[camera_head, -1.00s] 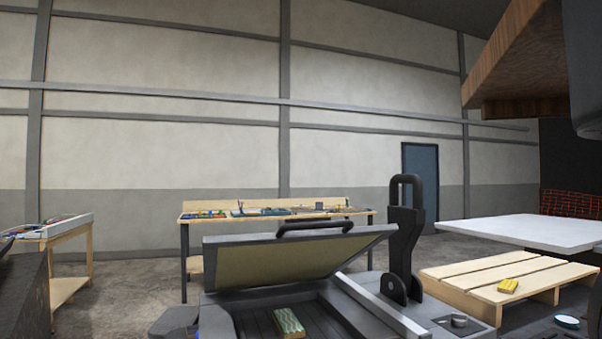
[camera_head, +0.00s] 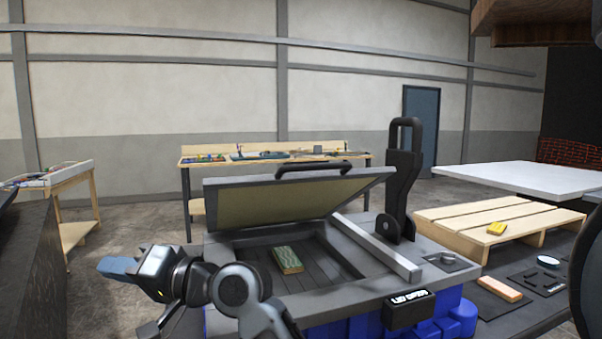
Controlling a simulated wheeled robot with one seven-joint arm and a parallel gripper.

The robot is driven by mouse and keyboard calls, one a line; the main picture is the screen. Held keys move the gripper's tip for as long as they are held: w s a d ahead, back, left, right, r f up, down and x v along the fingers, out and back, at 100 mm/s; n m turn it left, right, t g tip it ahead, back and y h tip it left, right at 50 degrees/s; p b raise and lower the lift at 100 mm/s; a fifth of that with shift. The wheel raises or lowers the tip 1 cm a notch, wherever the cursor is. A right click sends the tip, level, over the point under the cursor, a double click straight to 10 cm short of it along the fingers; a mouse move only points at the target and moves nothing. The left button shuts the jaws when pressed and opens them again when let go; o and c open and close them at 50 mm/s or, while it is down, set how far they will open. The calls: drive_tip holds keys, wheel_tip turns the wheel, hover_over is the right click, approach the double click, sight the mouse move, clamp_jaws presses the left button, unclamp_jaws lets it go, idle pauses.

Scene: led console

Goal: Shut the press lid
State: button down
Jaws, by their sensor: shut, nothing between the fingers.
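The press lid (camera_head: 300,200) is a grey panel with a yellowish underside, standing raised and tilted over the press (camera_head: 370,295). A black handle (camera_head: 315,167) is on its upper edge. The press bed below is open, and a green patterned block (camera_head: 287,260) lies in it. A black upright lever (camera_head: 403,180) stands at the right of the press. My gripper (camera_head: 118,268) is at the lower left, to the left of the press and apart from the lid. Its blue-grey fingers point left and are together, with nothing held.
An orange block (camera_head: 499,289) and a round dark-rimmed item (camera_head: 548,262) lie on the dark surface there. A workbench (camera_head: 185,163) stands behind; a dark block edge (camera_head: 45,260) is at left.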

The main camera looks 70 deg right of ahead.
drive_tip(key=s+d+r+n+g, duration=0.1)
drive_tip(key=d+r+n+g, duration=0.15)
drive_tip(key=d+r, duration=0.45)
drive_tip(key=s+d+r+n+g, duration=0.1)
drive_tip(key=d+r+g, duration=0.3)
drive_tip(key=r, duration=0.5)
drive_tip(key=s+d+r+m+g+h, duration=0.2)
drive_tip(key=s+d+r+g+h, duration=0.2)
drive_tip(key=s+d+r, duration=0.45)
drive_tip(key=s+d+r+m+g+h, duration=0.25)
drive_tip(key=s+d+r+g, duration=0.2)
drive_tip(key=s, duration=0.65)
drive_tip(key=shift+h, duration=0.45)
drive_tip(key=x, duration=0.4)
drive_tip(key=s+a+x, duration=0.1)
drive_tip(key=x, duration=0.2)
drive_tip(key=f+p+x, duration=0.1)
drive_tip(key=x, duration=0.3)
drive_tip(key=shift+s+a+f, duration=0.1)
drive_tip(key=shift+a+f, duration=0.05)
drive_tip(key=shift+f, duration=0.15)
drive_tip(key=shift+s+f, duration=0.1)
drive_tip(key=shift+f, duration=0.15)
